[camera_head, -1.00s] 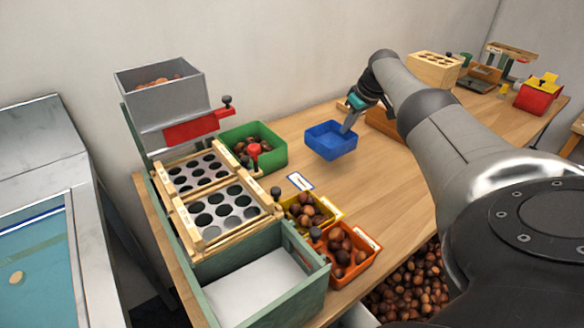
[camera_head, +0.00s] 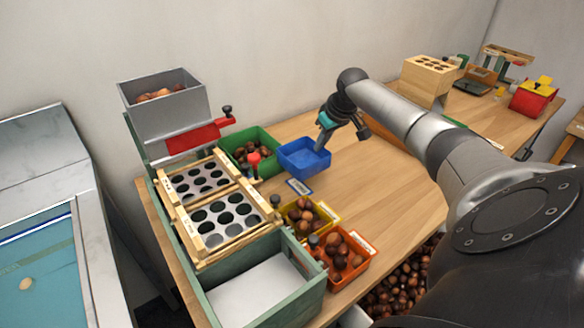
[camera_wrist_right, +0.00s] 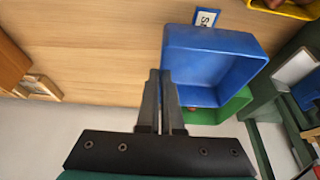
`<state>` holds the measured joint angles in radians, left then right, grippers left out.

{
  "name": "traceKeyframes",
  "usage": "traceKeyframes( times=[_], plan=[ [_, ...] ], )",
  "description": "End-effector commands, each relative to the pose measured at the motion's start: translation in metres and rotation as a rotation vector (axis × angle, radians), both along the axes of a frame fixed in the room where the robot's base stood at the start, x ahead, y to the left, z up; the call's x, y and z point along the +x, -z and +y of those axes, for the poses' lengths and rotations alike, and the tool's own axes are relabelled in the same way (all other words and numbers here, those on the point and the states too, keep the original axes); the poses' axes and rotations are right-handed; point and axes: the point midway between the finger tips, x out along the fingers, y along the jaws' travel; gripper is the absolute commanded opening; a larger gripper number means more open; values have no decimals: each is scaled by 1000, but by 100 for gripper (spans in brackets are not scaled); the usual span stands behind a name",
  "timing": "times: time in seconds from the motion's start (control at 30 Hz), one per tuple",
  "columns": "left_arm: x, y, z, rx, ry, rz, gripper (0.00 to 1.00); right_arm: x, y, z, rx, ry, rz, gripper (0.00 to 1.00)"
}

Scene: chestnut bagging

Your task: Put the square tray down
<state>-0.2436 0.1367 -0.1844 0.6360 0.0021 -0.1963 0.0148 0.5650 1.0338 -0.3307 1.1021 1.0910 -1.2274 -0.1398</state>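The square tray is blue and empty (camera_head: 303,165). It is level, beside the right side of the green tray, behind a small label card on the table. My right gripper (camera_head: 322,142) comes down at the tray's right side, its fingers close together on the wall. In the right wrist view the fingers (camera_wrist_right: 165,95) meet the left wall of the blue tray (camera_wrist_right: 215,45), and the green tray shows beyond it. I cannot tell whether the tray's bottom touches the table. My left gripper is not in view.
The green tray (camera_head: 268,138) holds chestnuts. A yellow tray (camera_head: 325,226) and an orange tray (camera_head: 350,282) of chestnuts stand in front. Wooden frames with a holed plate (camera_head: 248,237) lie left. The wooden table (camera_head: 385,190) is clear to the right.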

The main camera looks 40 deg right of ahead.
Motion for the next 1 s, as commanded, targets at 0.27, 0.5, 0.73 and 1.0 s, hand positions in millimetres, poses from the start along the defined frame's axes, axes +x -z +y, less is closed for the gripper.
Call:
traceKeyframes(
  times=[0.27, 0.5, 0.73, 1.0],
  plan=[
    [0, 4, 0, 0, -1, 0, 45, 6, 1, 53, 0, -7, -1, 0],
    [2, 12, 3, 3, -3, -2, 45, 10, 5, 97, 2, -2, 1, 0],
    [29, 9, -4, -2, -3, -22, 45, 10, 29, 94, 0, 1, 1, 0],
    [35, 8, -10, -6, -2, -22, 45, 10, 36, 93, 0, 1, 0, 0]
  ],
)
